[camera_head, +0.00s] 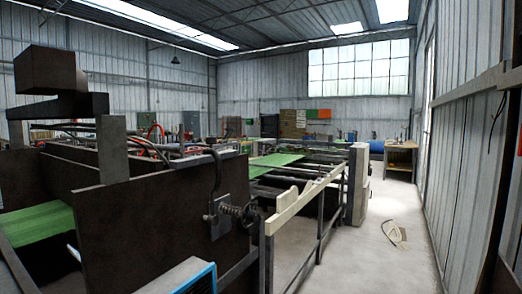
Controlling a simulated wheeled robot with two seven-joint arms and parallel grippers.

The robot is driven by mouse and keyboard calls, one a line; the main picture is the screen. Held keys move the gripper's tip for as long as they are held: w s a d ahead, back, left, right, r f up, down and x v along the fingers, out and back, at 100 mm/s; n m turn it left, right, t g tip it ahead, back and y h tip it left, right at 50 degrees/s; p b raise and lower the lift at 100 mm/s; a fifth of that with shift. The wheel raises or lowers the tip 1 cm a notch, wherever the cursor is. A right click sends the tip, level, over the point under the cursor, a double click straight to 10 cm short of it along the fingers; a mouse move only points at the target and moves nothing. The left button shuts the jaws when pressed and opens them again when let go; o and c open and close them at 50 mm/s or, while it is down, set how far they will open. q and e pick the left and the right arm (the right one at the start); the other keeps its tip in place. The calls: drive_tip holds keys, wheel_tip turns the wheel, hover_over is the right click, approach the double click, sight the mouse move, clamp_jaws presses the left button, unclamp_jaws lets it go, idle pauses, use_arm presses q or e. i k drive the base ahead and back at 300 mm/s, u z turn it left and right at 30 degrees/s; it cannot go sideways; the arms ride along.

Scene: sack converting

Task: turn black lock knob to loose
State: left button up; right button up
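A dark knob-like part with a coiled, threaded shaft (238,211) sticks out from a dark bracket (218,217) on the right end of a large dark brown machine panel (150,225). It may be the black lock knob, but it is too small and dark to be sure or to tell whether it is tight or loose. A cable loops down to the bracket from above. Neither of my grippers is in view.
A cream-topped rail (300,200) on dark posts runs back just right of the knob. Green sheet (277,160) lies on the machine behind. A blue-edged white box-like thing (180,278) is at the bottom. The right-hand floor (375,265) is mostly clear, with a small pale object (393,233).

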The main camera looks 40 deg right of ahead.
sight(209, 139)
drive_tip(key=z, duration=1.1)
drive_tip(key=i, duration=0.8)
drive_tip(key=u, duration=0.15)
